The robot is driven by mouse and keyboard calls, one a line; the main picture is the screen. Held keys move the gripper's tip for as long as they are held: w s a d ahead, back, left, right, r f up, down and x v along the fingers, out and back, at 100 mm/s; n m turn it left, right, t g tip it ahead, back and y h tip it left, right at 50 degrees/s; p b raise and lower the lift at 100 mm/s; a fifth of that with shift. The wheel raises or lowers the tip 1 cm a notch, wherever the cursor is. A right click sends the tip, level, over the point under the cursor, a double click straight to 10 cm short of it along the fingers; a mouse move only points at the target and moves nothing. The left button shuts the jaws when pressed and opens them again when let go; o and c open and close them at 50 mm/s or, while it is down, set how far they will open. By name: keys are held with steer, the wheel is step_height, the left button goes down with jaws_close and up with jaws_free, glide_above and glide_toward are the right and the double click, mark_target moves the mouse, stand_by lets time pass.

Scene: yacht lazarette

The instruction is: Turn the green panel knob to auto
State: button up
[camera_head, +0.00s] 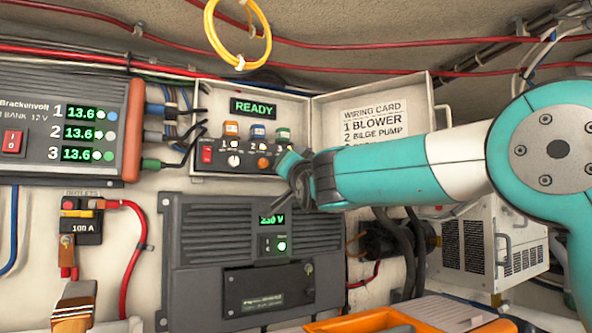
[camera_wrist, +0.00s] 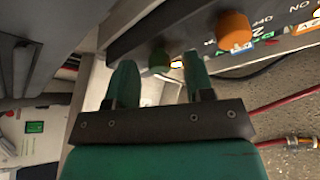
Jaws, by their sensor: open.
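The open panel box (camera_head: 198,128) is on the wall in the head view, with a lit READY display (camera_head: 254,107). The green knob (camera_wrist: 159,60) shows in the wrist view, between my fingertips in the picture. Its pointer setting is not readable. In the head view my gripper (camera_head: 288,163) is at the right end of the knob row and hides the green knob. My gripper (camera_wrist: 159,66) is open and empty, its fingers either side of the knob. I cannot tell whether they touch it or how deep they reach.
The orange knob (camera_wrist: 235,30) is close by, right of my fingers in the wrist view; it also shows in the head view (camera_head: 263,162). A white knob (camera_head: 234,160) and red switch (camera_head: 207,154) are further left. The open lid (camera_head: 420,90) stands at right, behind my arm.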

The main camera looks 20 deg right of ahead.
steer(key=b+v, duration=0.8)
steer(key=v, duration=0.9)
steer(key=shift+s+b, duration=0.15)
steer(key=shift+b, duration=0.25)
steer(key=shift+f, duration=0.15)
